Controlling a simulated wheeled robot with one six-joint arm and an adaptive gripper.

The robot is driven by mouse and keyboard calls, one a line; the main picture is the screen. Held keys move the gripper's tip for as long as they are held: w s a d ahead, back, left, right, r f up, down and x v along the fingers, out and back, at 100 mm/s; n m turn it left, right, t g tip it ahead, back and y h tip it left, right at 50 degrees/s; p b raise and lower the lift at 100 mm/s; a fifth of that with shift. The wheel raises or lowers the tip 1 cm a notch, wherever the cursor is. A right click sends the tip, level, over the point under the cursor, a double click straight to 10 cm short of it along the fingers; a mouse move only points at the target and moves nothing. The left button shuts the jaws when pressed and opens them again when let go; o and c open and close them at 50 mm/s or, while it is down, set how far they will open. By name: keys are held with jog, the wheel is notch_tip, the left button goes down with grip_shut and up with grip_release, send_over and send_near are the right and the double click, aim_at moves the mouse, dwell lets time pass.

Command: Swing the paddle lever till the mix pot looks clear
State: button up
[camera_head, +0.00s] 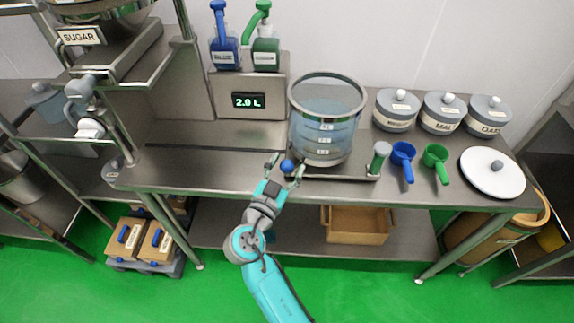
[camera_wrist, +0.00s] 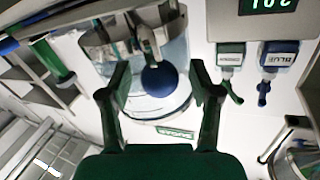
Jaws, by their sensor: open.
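The mix pot (camera_head: 327,125) is a see-through vessel with a grey rim and pale bluish contents, standing on a dark base on the steel table. The paddle lever's blue ball knob (camera_head: 287,166) is at the pot's front left. It also shows in the wrist view (camera_wrist: 159,79), in front of the pot wall (camera_wrist: 178,50). My gripper (camera_head: 286,169) is open, with one finger on each side of the knob. In the wrist view, gaps show between the knob and both fingers (camera_wrist: 159,85). Most of the lever's arm is hidden.
The dispenser with a 2.0 L display (camera_head: 248,100) is behind left. The table left of my gripper is clear.

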jog(key=v, duration=1.1)
jog(key=shift+s, duration=0.3)
jog(key=shift+a, duration=0.15)
